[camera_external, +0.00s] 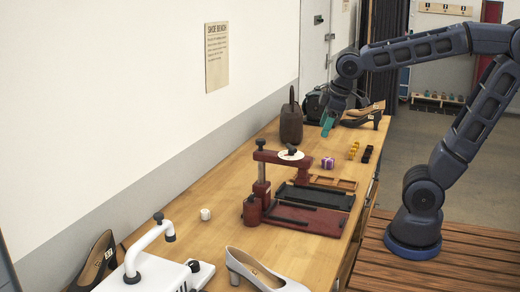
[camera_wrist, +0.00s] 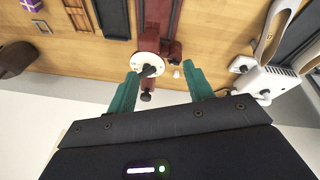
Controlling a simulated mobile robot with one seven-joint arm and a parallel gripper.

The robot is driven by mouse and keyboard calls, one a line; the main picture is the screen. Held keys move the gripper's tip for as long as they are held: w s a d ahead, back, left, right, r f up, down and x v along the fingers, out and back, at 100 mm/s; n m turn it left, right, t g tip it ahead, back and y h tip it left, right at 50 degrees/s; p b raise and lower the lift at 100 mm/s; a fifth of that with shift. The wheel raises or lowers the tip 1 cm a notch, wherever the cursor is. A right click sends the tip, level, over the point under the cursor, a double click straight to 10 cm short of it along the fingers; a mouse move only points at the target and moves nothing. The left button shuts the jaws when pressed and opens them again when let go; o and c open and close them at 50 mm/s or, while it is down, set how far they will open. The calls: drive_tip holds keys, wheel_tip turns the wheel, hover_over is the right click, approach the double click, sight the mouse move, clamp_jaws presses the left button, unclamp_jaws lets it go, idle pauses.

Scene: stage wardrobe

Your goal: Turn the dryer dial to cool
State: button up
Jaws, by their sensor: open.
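A white dryer-like appliance (camera_external: 150,275) with a bent white pipe stands at the bottom left of the external view. A small dark knob (camera_external: 195,266) sits on its right side; its setting is too small to read. In the wrist view the white appliance (camera_wrist: 288,82) is at the right. A red press-like stand carries a white round dial (camera_external: 291,155) with a dark knob; this dial (camera_wrist: 148,68) also shows in the wrist view. My gripper (camera_external: 328,125) is open and empty above the table's far part.
The red stand (camera_external: 310,221) with black trays fills the table's middle. A white cup (camera_external: 206,214), a cream shoe (camera_external: 262,272) and a dark shoe (camera_external: 94,262) lie nearer. A purple box (camera_external: 328,163) and a brown bag-like object (camera_external: 291,123) stand farther back. Bare wood lies left of the stand.

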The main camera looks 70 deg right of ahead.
drive_tip(key=w+a+f+n+g, duration=0.1)
drive_tip(key=w+a+f+n, duration=0.3)
drive_tip(key=w+a, duration=0.45)
drive_tip(key=w+a+f+n, duration=0.4)
drive_tip(key=w+a, duration=0.3)
drive_tip(key=a, duration=0.3)
drive_tip(key=w+a+f+n+g, duration=0.1)
drive_tip(key=w+a+f+n, duration=0.35)
drive_tip(key=w+a, duration=0.35)
drive_tip(key=w+a+f+n+g, duration=0.15)
drive_tip(key=a+f+n, duration=0.25)
drive_tip(key=a+f, duration=0.7)
drive_tip(key=shift+y, duration=0.4)
drive_tip(key=f, duration=0.2)
drive_tip(key=a+f, duration=0.1)
drive_tip(key=f, duration=0.5)
drive_tip(key=shift+w+a+f, duration=0.1)
drive_tip(key=shift+w+a, duration=0.25)
drive_tip(key=shift+a, duration=0.05)
drive_tip(key=c, duration=1)
